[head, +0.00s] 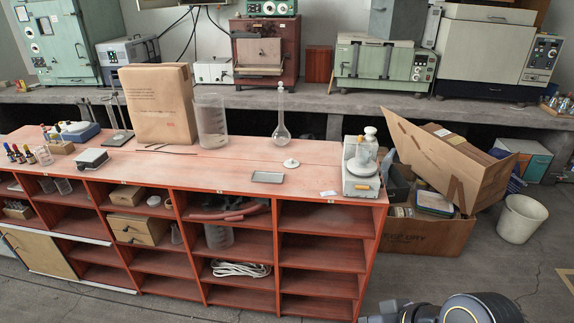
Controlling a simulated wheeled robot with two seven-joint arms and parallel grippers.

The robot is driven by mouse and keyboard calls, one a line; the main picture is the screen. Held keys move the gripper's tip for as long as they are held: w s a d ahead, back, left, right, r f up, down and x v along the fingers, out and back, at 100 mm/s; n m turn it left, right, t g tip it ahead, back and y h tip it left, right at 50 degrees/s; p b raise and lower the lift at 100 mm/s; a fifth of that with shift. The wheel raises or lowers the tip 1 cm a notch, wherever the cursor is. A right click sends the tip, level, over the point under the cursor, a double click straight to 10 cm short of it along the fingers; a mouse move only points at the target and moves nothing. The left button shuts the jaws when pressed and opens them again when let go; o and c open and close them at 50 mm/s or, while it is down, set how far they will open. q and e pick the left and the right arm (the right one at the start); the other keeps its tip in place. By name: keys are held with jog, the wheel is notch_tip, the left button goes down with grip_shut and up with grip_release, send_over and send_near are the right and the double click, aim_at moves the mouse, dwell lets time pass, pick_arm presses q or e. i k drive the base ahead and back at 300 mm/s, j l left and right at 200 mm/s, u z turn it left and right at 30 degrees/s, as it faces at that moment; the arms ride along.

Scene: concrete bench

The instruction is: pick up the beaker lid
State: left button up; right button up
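A small round white lid (291,163) with a raised middle lies on the red bench top, right of centre; it looks like the beaker lid. A large clear beaker (211,122) stands upright further left, beside a cardboard box. My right gripper (388,312) shows only partly at the bottom edge, below and right of the bench and well away from the lid. Its fingers are cut off or too small to read. My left gripper is not in view.
The red bench (230,162) has open shelves below. Near the lid are a glass flask (281,125), a small grey tray (267,177) and a white balance-like device (360,180). A tall cardboard box (158,103) stands behind. Crates (430,235) and a white bin (522,219) stand right.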

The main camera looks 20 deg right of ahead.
aim_at(291, 163)
jog(key=i+j+z, duration=0.15)
jog(key=j, duration=0.2)
jog(key=i+j+z, duration=0.15)
jog(key=j, duration=0.2)
jog(key=i+j+z, duration=0.1)
jog(key=j, duration=0.3)
jog(key=i+j+z, duration=0.15)
jog(key=j, duration=0.25)
jog(key=i+j+z, duration=0.25)
jog(key=i, duration=0.3)
jog(key=i+j+z, duration=0.2)
jog(key=i+j, duration=0.35)
jog(key=i, duration=0.45)
